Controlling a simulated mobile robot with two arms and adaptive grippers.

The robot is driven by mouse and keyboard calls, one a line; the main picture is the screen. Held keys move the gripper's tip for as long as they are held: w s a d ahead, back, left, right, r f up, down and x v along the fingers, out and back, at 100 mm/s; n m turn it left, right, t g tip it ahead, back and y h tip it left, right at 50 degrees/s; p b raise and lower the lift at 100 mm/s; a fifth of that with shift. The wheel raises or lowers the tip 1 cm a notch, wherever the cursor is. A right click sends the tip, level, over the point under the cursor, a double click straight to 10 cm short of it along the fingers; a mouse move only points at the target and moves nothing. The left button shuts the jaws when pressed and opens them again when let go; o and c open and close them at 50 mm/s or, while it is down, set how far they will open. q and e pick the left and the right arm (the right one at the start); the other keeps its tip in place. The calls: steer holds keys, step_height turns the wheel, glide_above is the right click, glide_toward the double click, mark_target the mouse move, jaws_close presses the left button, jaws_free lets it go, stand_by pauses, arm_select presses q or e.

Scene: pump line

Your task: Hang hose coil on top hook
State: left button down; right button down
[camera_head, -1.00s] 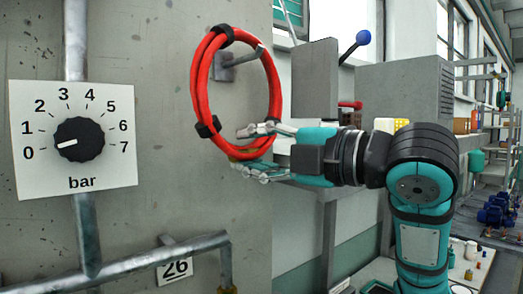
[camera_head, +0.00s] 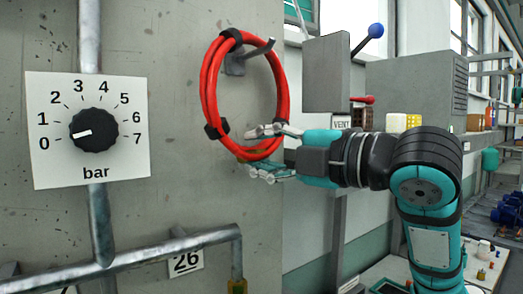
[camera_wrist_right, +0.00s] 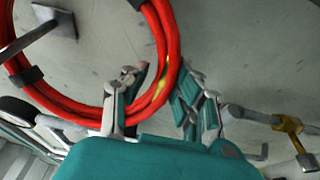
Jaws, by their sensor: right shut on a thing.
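The red hose coil (camera_head: 210,88) with black bands hangs upright in front of the grey wall panel. My right gripper (camera_head: 260,151) is shut on the coil's lower right part; the wrist view also shows its fingers (camera_wrist_right: 155,105) on either side of the hose (camera_wrist_right: 163,35). The grey metal hook (camera_head: 256,50) shows through the coil's opening, and its rod crosses in front of the upper right rim. The top band of the coil is slightly above the hook's plate. I cannot tell whether the hose touches the hook. My left gripper is not in view.
A bar gauge dial (camera_head: 94,130) is on the wall to the left. Pipes (camera_head: 130,260) run below it, with a "26" tag (camera_head: 186,262). A grey cabinet (camera_head: 326,75) with a blue-knobbed lever (camera_head: 375,31) stands to the right, above a VENT label.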

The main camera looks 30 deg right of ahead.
steer(key=c, duration=1)
jaws_free()
steer(key=shift+o, duration=0.2)
steer(key=v, duration=1.2)
